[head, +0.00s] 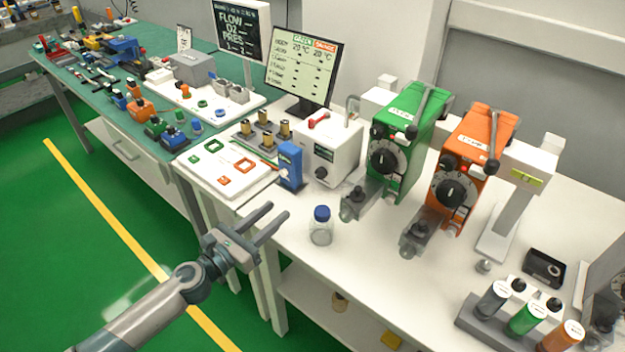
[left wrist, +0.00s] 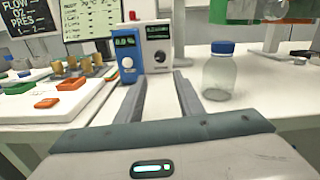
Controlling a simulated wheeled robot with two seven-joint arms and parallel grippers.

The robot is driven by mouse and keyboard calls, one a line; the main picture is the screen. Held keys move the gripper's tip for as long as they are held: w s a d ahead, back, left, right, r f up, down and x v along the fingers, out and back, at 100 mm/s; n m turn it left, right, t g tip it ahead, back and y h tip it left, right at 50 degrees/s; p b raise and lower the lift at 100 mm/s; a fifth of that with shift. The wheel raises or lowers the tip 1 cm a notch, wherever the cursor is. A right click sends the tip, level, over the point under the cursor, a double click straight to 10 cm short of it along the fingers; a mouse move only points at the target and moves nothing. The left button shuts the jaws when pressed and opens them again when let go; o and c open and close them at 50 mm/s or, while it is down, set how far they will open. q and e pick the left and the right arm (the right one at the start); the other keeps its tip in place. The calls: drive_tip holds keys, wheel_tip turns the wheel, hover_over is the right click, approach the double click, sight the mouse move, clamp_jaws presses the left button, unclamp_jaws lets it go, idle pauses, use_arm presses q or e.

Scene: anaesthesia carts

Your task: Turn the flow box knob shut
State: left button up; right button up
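A white box (head: 333,142) with a small display and a red piece on top stands on the white table; I take it as the flow box. Its black knob (head: 321,173) is low on the front face. In the left wrist view the box (left wrist: 165,46) is ahead, with the knob (left wrist: 160,56) facing me. I cannot tell the knob's angle. My left gripper (head: 278,210) is open and empty at the table's front edge, short of the box. Its two fingers also show apart in the left wrist view (left wrist: 158,88). My right gripper is not in view.
A blue device (head: 289,166) stands just left of the knob. A clear bottle with a blue cap (head: 321,230) stands to the right of my left gripper. Green (head: 405,130) and orange (head: 470,160) vaporizers stand further right. A white tray (head: 222,166) lies left.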

sight(318, 175)
use_arm(q)
drive_tip(key=x, duration=0.4)
drive_tip(key=shift+r+p, duration=0.15)
drive_tip(key=shift+p, duration=0.25)
drive_tip(key=x, duration=1.1)
drive_tip(key=shift+w+d, duration=0.25)
drive_tip(key=shift+w, duration=0.1)
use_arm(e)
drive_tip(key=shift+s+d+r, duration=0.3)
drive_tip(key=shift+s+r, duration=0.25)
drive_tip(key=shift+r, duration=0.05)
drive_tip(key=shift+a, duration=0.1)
use_arm(q)
drive_tip(key=c, duration=0.8)
